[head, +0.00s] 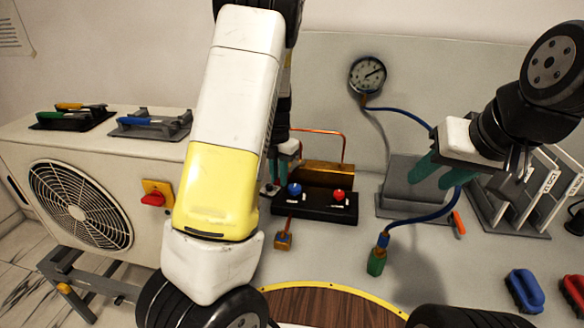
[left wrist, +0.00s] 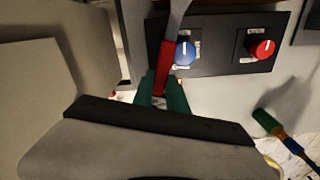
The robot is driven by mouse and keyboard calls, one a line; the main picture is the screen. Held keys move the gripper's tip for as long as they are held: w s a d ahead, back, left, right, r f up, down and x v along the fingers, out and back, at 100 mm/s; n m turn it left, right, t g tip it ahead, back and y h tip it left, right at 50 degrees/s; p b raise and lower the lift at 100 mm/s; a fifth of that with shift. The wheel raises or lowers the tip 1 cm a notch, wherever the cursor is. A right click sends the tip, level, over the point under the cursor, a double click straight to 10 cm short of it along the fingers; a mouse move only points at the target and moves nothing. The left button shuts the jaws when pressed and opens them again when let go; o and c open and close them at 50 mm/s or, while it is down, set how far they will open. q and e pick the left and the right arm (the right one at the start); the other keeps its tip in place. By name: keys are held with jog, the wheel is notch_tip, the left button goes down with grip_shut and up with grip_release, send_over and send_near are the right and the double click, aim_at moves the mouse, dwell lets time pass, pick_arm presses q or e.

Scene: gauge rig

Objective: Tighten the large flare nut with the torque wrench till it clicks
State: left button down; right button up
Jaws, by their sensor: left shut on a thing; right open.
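My left gripper (head: 279,176) is mostly hidden behind my own arm in the head view, beside the manifold block. In the left wrist view its green fingers (left wrist: 163,88) are shut on the red handle of a tool (left wrist: 167,66) with a grey metal shaft. The shaft runs up out of the picture, so its head is hidden and I cannot confirm it is the torque wrench. My right gripper (head: 440,176) is open and empty, in front of the grey block at the right. I cannot make out the large flare nut; the outdoor unit's (head: 30,155) right end is hidden by my arm.
A black manifold block (head: 318,212) carries a blue knob (head: 294,188) and a red knob (head: 339,195). A round gauge (head: 367,74) hangs on the back panel with a blue hose (head: 400,112). Tools lie in trays (head: 150,128) on the outdoor unit. A rack (head: 520,195) stands right.

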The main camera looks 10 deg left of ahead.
pick_arm(q)
jog(key=shift+w+a+m, duration=0.25)
jog(key=shift+a+m, duration=0.35)
jog(key=shift+a, duration=0.2)
jog(key=shift+w+a+m, duration=0.3)
jog(key=shift+a+m, duration=0.3)
jog(key=shift+a, duration=0.05)
jog(key=shift+w+a+m, duration=0.3)
jog(key=shift+a+m, duration=0.3)
jog(key=shift+a, duration=0.05)
dwell(0.7)
jog(key=shift+s+d, duration=0.1)
jog(key=shift+d, duration=0.15)
jog(key=shift+s+d+n, duration=0.1)
jog(key=shift+d+n, duration=0.15)
jog(key=shift+n, duration=0.15)
jog(key=shift+s+d+n, duration=0.25)
jog(key=shift+d+n, duration=0.25)
jog(key=shift+d, duration=0.05)
jog(key=shift+s, duration=0.1)
dwell(0.4)
jog(key=s, duration=0.1)
jog(key=s+a, duration=0.1)
jog(key=s, duration=0.1)
jog(key=s+a, duration=0.1)
jog(key=shift+s+a, duration=0.1)
jog(key=shift+s, duration=0.05)
dwell(0.8)
jog(key=shift+r, duration=0.1)
